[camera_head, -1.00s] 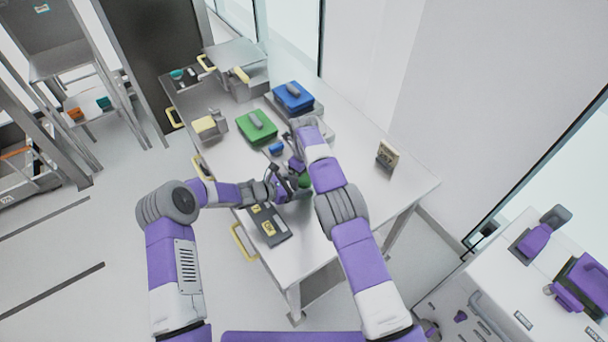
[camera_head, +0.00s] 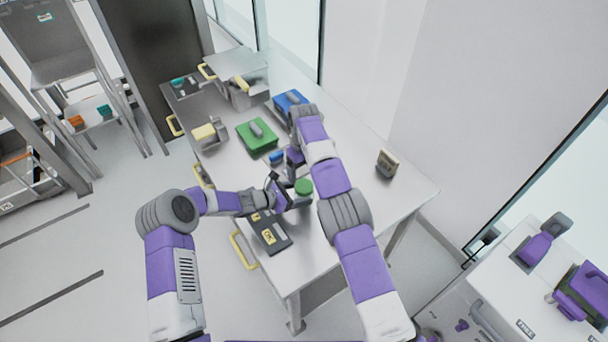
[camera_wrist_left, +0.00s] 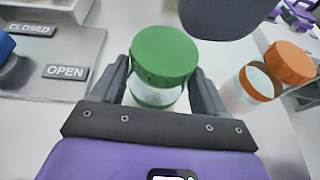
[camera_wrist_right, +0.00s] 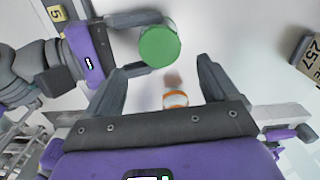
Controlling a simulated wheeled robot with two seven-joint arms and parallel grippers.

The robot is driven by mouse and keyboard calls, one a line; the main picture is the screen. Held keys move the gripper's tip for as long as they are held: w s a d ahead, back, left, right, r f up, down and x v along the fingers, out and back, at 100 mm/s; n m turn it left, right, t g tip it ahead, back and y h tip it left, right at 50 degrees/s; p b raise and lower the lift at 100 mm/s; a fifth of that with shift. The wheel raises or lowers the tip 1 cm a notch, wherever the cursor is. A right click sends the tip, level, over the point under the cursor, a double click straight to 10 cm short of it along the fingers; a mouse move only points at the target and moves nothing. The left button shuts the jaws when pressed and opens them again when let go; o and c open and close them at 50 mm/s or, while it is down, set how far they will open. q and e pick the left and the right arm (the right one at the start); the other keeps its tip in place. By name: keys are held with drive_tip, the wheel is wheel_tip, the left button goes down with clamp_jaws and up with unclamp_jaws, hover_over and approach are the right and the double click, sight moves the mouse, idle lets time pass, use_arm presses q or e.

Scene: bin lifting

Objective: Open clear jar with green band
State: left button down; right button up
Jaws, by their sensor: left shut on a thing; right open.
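The clear jar with a green band (camera_wrist_left: 155,101) stands between the fingers of my left gripper (camera_wrist_left: 165,88), which is shut on its body. Its green lid (camera_wrist_left: 165,55) sits on top. In the head view the lid (camera_head: 304,187) shows beside my left gripper (camera_head: 283,194). In the right wrist view the lid (camera_wrist_right: 160,46) appears beyond my right gripper (camera_wrist_right: 162,78), whose fingers are spread and empty. My right gripper is apart from the lid. Its fingertips are hard to make out in the head view.
A jar with an orange lid (camera_wrist_left: 290,62) stands close to the green one. A dark panel with yellow labels (camera_head: 268,232) lies at the table's near edge. Green (camera_head: 256,136) and blue (camera_head: 290,100) boxes stand farther back. A small sign block (camera_head: 387,163) is at right.

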sight(304, 185)
drive_tip(key=shift+r+m, duration=0.3)
drive_tip(key=shift+f, duration=0.15)
wheel_tip(304, 185, down, 7)
drive_tip(key=shift+f, duration=0.2)
drive_tip(key=c, duration=1.1)
drive_tip(key=shift+n, duration=1.6)
